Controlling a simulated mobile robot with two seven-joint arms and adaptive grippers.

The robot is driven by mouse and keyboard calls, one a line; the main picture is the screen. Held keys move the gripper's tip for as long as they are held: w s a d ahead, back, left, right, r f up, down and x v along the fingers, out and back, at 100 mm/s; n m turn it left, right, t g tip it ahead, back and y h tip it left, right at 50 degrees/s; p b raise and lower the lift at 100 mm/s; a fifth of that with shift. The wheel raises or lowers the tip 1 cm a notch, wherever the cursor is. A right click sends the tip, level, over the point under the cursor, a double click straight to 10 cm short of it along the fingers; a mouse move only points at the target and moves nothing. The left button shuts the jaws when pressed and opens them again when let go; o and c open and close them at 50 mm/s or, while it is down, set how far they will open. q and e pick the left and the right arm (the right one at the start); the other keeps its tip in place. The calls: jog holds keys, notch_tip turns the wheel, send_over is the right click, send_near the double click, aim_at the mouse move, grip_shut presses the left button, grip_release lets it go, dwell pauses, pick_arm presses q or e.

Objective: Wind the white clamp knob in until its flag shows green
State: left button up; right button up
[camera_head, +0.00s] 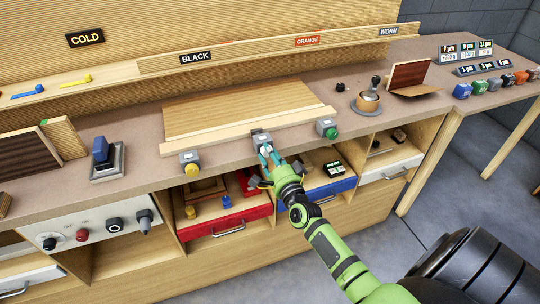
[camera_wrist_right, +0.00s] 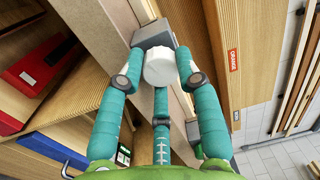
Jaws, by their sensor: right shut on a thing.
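The white clamp knob (camera_wrist_right: 160,68) is between the teal fingers of my right gripper (camera_wrist_right: 160,80) in the right wrist view. The gripper is shut on it, with a finger on either side. Behind the knob is its grey clamp body (camera_wrist_right: 154,34), on the bench's front edge. In the head view my right gripper (camera_head: 266,153) reaches this middle clamp (camera_head: 260,136) from the front and mostly hides the knob. I cannot make out the clamp's flag or its colour in either view. My left gripper is not in view.
A yellow-knob clamp (camera_head: 190,164) stands to the left and a green-knob clamp (camera_head: 327,128) to the right. A pale wooden bar (camera_head: 215,135) lies behind them along the panel (camera_head: 235,105). Open red (camera_head: 225,221) and blue (camera_head: 333,188) drawers jut out below.

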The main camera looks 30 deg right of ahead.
jog(key=shift+a+f, duration=0.1)
jog(key=shift+a, duration=0.05)
jog(key=o, duration=1.1)
jog(key=shift+o, duration=0.2)
jog(key=s+a, duration=0.2)
jog(key=s, duration=0.9)
jog(key=shift+s+f, duration=0.25)
jog(key=shift+s, duration=0.15)
